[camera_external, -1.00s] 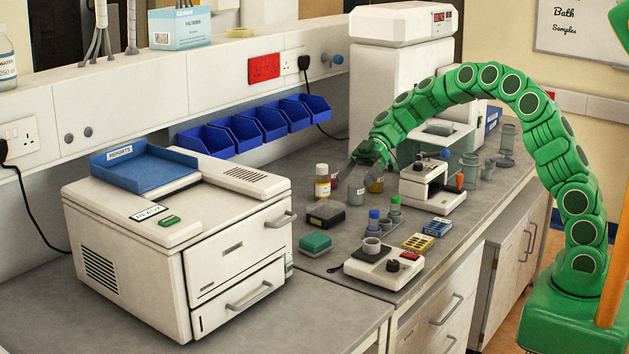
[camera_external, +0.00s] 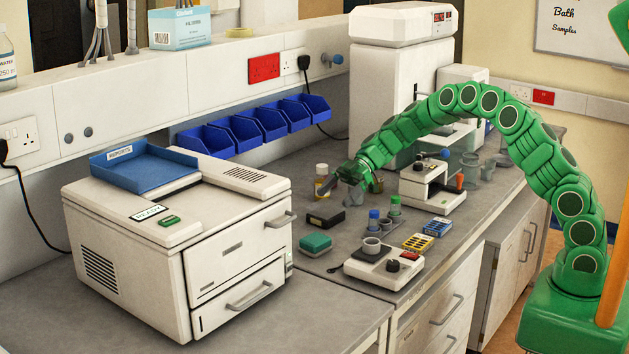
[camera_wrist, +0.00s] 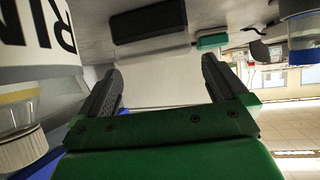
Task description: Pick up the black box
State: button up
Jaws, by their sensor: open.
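The black box (camera_external: 325,218) lies low and flat on the grey counter, left of the blue-topped vial. In the wrist view the black box (camera_wrist: 150,22) shows at the top, beyond the fingertips and a little left of centre, with a pale grey, partly see-through strip below it. My gripper (camera_external: 341,188) is open above the counter, just behind and to the right of the box. In the wrist view my gripper (camera_wrist: 162,72) has its dark fingers apart, with nothing held between them.
A bottle with a yellow band (camera_external: 322,183) stands close beside my gripper; a labelled white bottle (camera_wrist: 38,75) looms at left in the wrist view. A teal box (camera_external: 315,243) lies nearer the camera. A blue-topped vial (camera_external: 373,220) and white scale (camera_external: 384,268) stand to the right.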

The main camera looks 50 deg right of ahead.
aim_at(327, 205)
jog(key=shift+x, duration=1.55)
jog(key=shift+d, duration=0.1)
jog(key=c, duration=0.8)
notch_tip(327, 205, up, 3)
jog(key=shift+r, duration=0.2)
jog(key=shift+s+r, duration=0.2)
jog(key=shift+s, duration=0.05)
jog(key=s+r, duration=0.3)
jog(key=s, duration=0.1)
jog(key=s+d+r, duration=0.1)
jog(key=s+r, duration=0.2)
jog(key=s, duration=0.1)
jog(key=s+d+r, duration=0.1)
jog(key=s+r, duration=0.2)
jog(key=s, duration=0.2)
jog(key=shift+s+r, duration=0.1)
jog(key=shift+r, duration=0.05)
